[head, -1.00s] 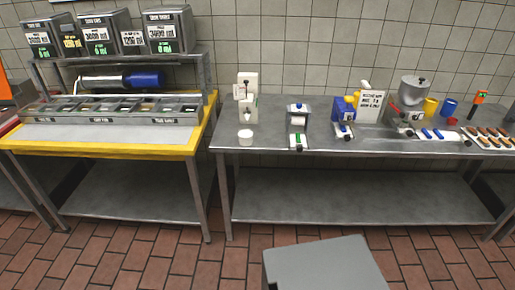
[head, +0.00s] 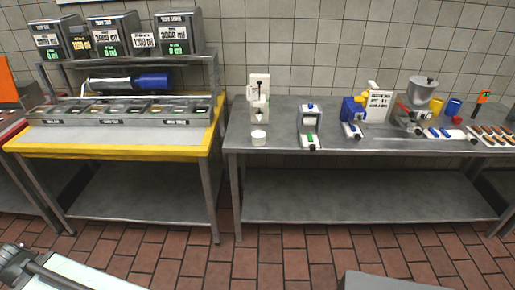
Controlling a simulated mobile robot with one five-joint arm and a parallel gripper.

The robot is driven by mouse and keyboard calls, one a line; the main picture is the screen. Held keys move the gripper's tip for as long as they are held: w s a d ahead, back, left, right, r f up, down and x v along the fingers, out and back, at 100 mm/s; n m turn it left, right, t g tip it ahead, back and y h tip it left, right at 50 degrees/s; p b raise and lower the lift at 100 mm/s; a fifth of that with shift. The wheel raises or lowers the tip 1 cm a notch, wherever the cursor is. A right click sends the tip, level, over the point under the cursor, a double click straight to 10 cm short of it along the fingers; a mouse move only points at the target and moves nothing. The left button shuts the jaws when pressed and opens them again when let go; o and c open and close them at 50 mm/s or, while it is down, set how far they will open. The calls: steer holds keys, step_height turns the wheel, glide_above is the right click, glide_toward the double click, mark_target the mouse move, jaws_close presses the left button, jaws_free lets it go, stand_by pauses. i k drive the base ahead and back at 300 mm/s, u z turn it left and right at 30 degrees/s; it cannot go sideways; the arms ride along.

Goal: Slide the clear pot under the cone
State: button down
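The small clear pot (head: 258,138) looks whitish and stands upright near the front left edge of the right-hand steel table. Just behind it is an upright white stand (head: 259,88) with a small pale cone (head: 259,115) on its front, low over the table. The pot appears in front of the cone rather than under it, though the exact gap is too small to tell. My gripper is not in view.
The steel table (head: 290,145) also bears a white device (head: 310,127), a blue and yellow machine (head: 352,113) and a grinder-like machine (head: 417,103). A yellow-edged counter (head: 120,150) stands left. A grey block (head: 395,283) lies low in front; tiled floor (head: 285,255) is open between.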

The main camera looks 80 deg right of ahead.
mark_target(259, 136)
steer(key=z, duration=0.05)
steer(key=i, duration=1)
steer(key=u, duration=0.05)
